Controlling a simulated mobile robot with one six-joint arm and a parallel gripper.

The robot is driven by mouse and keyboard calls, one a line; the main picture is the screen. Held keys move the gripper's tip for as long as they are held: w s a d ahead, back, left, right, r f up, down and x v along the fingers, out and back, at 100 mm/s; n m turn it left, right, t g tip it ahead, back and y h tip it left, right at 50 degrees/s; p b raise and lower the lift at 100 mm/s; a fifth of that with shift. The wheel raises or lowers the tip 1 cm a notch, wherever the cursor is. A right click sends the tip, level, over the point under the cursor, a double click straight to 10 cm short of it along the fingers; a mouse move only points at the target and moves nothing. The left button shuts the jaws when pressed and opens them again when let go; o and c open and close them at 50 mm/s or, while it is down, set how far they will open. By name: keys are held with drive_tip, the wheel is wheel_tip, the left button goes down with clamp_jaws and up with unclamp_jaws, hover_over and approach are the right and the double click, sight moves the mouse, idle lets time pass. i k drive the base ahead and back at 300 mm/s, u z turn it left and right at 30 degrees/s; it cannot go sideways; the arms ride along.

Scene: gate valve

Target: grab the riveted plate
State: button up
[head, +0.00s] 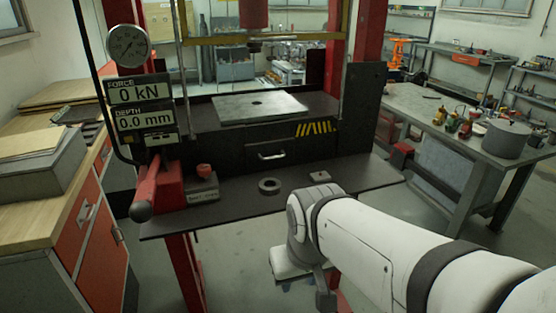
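A small grey flat plate (320,176) with a dark raised spot or hole lies on the dark front shelf of a press, right of centre. It looks like the riveted plate, but the rivet is too small to make out. My white arm comes in from the lower right and ends just in front of the shelf's front edge. My gripper (325,297) is seen only in part, low in the picture and nearer to me than the small plate. Its fingers do not show clearly, and it is apart from the plate.
A dark ring (269,186) lies left of the small plate. A larger pale plate (258,107) lies on the press bed (220,142). A cluttered workbench (440,115) stands at right.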

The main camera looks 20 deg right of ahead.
sight(315, 178)
drive_tip(key=z, duration=0.35)
drive_tip(key=k, duration=1.2)
drive_tip(key=z, duration=0.6)
drive_tip(key=i, duration=2.3)
drive_tip(key=u, duration=0.4)
drive_tip(key=k, duration=0.8)
drive_tip(key=u, duration=0.15)
drive_tip(key=i, duration=0.8)
drive_tip(key=z, duration=0.05)
